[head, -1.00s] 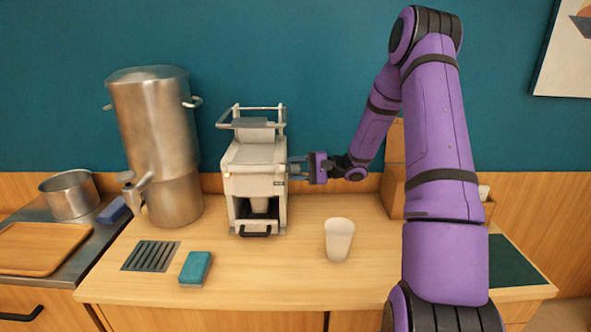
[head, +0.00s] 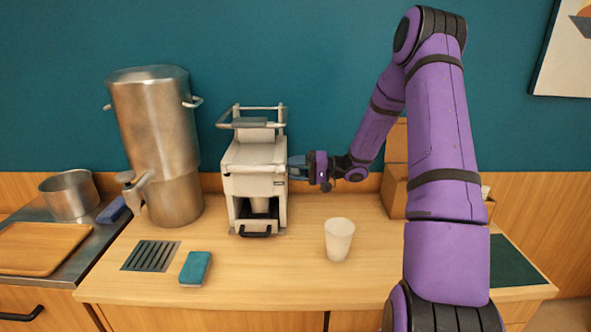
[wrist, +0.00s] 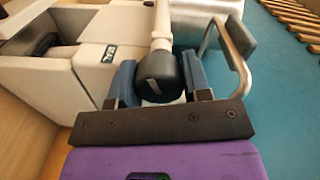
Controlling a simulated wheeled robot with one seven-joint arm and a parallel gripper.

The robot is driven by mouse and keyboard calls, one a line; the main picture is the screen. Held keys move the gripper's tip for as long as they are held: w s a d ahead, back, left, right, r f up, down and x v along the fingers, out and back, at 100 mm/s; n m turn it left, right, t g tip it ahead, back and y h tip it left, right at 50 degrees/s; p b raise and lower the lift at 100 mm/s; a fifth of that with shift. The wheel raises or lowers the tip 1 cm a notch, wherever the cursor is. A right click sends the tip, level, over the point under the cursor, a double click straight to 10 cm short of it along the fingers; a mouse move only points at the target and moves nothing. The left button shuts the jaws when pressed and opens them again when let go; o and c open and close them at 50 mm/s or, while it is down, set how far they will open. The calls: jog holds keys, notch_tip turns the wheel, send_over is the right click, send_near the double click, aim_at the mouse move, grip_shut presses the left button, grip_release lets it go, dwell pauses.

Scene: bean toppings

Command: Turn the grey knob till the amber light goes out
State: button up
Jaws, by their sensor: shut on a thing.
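A pale grey machine (head: 245,183) stands at the back of the counter. My gripper (head: 298,167) is at its right side. In the wrist view, the two blue fingers of my gripper (wrist: 158,80) are on either side of a dark grey knob (wrist: 158,75) with a small pale mark, shut on it. A pale shaft (wrist: 162,25) runs from the knob. In the head view the knob is hidden by the fingers. A small dark label (head: 279,183) shows on the machine's front. I see no lit amber light in either view.
A bent metal handle (wrist: 236,55) is close to the right finger in the wrist view. A white cup (head: 339,240) stands on the counter, right of the machine. A steel urn (head: 155,130) is on the left. A teal sponge (head: 195,268) and a drain grate (head: 150,256) lie in front.

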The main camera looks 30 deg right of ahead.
dwell(0.4)
jog(key=o, duration=0.9)
jog(key=v, duration=1)
jog(key=shift+s+d+f, duration=0.1)
jog(key=shift+s+d, duration=0.15)
jog(key=shift+d, duration=0.1)
